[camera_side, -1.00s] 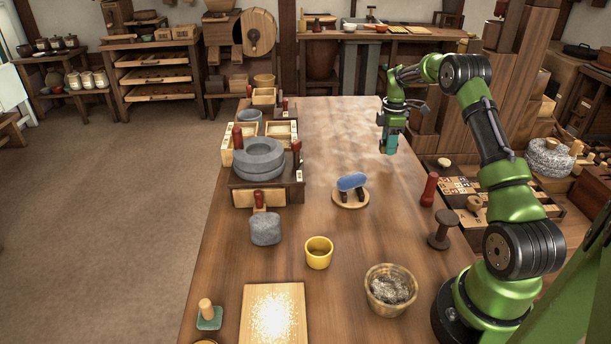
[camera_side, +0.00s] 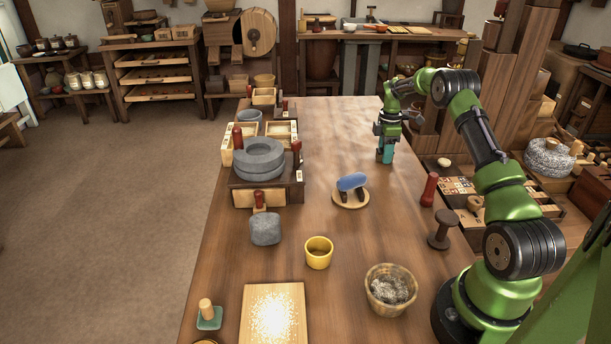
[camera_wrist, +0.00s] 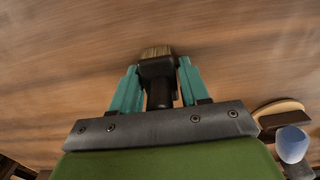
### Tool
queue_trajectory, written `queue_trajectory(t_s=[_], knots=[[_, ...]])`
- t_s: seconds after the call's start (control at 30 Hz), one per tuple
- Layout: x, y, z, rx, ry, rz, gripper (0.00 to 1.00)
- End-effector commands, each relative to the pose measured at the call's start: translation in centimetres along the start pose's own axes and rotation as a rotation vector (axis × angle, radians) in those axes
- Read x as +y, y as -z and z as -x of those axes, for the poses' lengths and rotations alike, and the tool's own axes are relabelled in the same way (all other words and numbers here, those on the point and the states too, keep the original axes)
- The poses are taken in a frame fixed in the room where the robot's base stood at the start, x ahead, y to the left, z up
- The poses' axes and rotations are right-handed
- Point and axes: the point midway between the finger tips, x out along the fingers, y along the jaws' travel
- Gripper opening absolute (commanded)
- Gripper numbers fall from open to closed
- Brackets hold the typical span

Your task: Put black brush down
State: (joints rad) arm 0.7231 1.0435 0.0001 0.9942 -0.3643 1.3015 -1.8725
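My gripper (camera_side: 385,156) has teal fingers and is low over the bare right part of the table in the side view. In the wrist view, the black brush (camera_wrist: 157,85) sits between the fingers (camera_wrist: 157,80), which close on its dark body from both sides. Its tan bristles (camera_wrist: 155,51) point away from the palm. The side view hardly shows the brush behind the fingers. I cannot tell whether the bristles touch the table (camera_side: 330,130).
A blue-topped object (camera_side: 352,182) stands on a round wooden base nearer the camera; it also shows in the wrist view (camera_wrist: 292,143). A grey stone quern (camera_side: 259,158) stands left. A red-brown peg (camera_side: 429,190) stands near the right edge. The table around my gripper is clear.

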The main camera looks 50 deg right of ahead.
Motion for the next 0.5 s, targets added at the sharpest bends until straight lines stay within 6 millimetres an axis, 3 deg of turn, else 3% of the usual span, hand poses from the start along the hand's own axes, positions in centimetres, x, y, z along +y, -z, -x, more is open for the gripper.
queue_trajectory(t_s=[0.13, 0.5], knots=[[0.00, -0.01, 0.03, 0.000, 0.000, 0.000, 0.66], [0.07, -0.01, 0.88, 0.000, -0.003, 0.000, 0.66]])
